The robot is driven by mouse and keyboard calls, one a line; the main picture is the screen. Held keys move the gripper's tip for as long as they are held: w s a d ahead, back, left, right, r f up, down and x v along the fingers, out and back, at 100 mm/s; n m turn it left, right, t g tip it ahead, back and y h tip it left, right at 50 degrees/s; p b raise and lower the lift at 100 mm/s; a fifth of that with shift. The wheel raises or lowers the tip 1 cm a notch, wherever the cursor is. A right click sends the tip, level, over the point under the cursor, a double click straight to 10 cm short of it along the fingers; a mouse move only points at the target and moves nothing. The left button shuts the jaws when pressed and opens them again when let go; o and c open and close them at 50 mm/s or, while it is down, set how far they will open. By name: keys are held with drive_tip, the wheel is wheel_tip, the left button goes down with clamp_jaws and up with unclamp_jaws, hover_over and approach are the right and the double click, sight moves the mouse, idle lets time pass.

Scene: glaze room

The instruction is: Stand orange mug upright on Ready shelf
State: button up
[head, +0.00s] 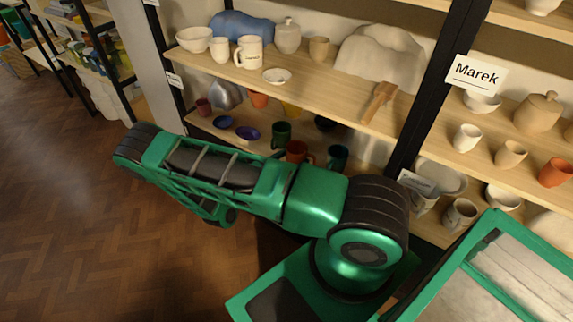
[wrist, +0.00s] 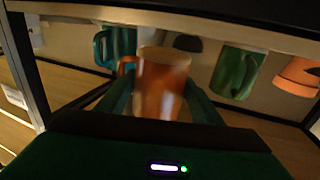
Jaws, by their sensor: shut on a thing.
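The orange mug (head: 297,151) is on or just above the lower shelf, between a green mug (head: 281,133) and a teal mug (head: 338,157). It looks roughly upright in the head view, with its handle to the right. In the wrist view, which looks upside down, the orange mug (wrist: 160,85) is between the fingers of my gripper (wrist: 160,95), which is shut on it. The head view hides my gripper behind my arm. Whether the mug's base touches the board cannot be told. No label reading Ready is legible.
The upper shelf (head: 330,92) holds pale pottery and a wooden tool (head: 379,101). A black post (head: 440,90) with a Marek sign (head: 477,75) separates the right-hand shelves. Open wood floor (head: 90,230) lies to the left.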

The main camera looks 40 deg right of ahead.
drive_tip(key=w+d, duration=0.1)
drive_tip(key=d, duration=0.2)
drive_tip(key=w+d, duration=0.1)
drive_tip(key=d, duration=0.2)
drive_tip(key=w+d, duration=0.1)
drive_tip(key=d, duration=0.2)
drive_tip(key=shift+f, duration=0.1)
drive_tip(key=shift+a+f, duration=0.15)
drive_tip(key=shift+f, duration=0.8)
drive_tip(key=shift+f, duration=0.25)
drive_tip(key=o, duration=1.2)
drive_tip(key=shift+c, duration=0.2)
drive_tip(key=a, duration=1)
drive_tip(key=shift+s+a, duration=0.25)
drive_tip(key=shift+a, duration=0.15)
